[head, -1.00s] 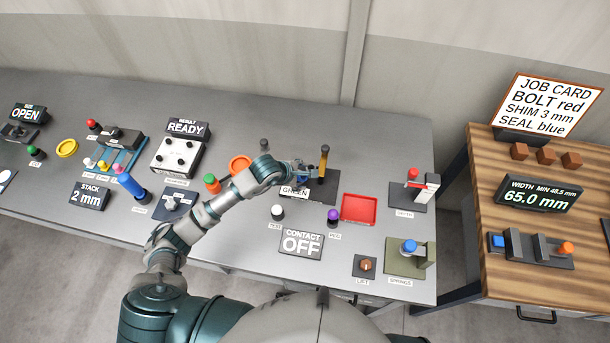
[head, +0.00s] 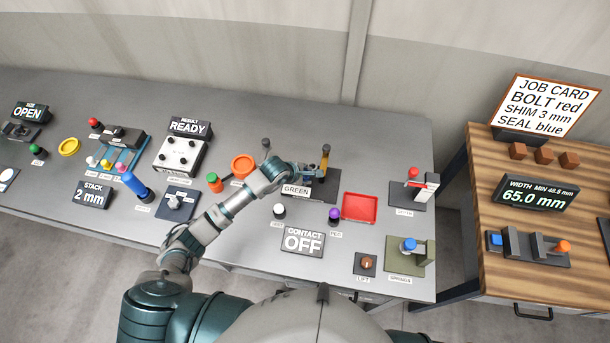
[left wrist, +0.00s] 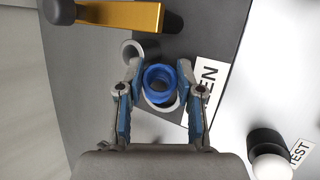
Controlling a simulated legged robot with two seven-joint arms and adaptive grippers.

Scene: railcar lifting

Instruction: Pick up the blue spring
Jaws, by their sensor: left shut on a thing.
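A blue ringed piece (left wrist: 158,83), which looks like the blue spring, sits between the fingertips of my left gripper (left wrist: 160,70). The fingers are shut on it from both sides. A pale ring shows just beneath it; I cannot tell whether they touch. In the head view my left gripper (head: 308,172) is at the dark GREEN station (head: 325,186), beside the yellow-topped post (head: 325,158), and mostly hides the piece. A blue-topped piece (head: 408,244) stands on the olive SPRINGS stand (head: 398,262) at the lower right. My right gripper is out of view.
A red tray (head: 359,207) lies right of the station. White (head: 279,210) and purple (head: 334,214) buttons stand in front, with the CONTACT OFF display (head: 303,241). A grey ring (left wrist: 135,50) and the yellow arm (left wrist: 120,15) are close to my fingers.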

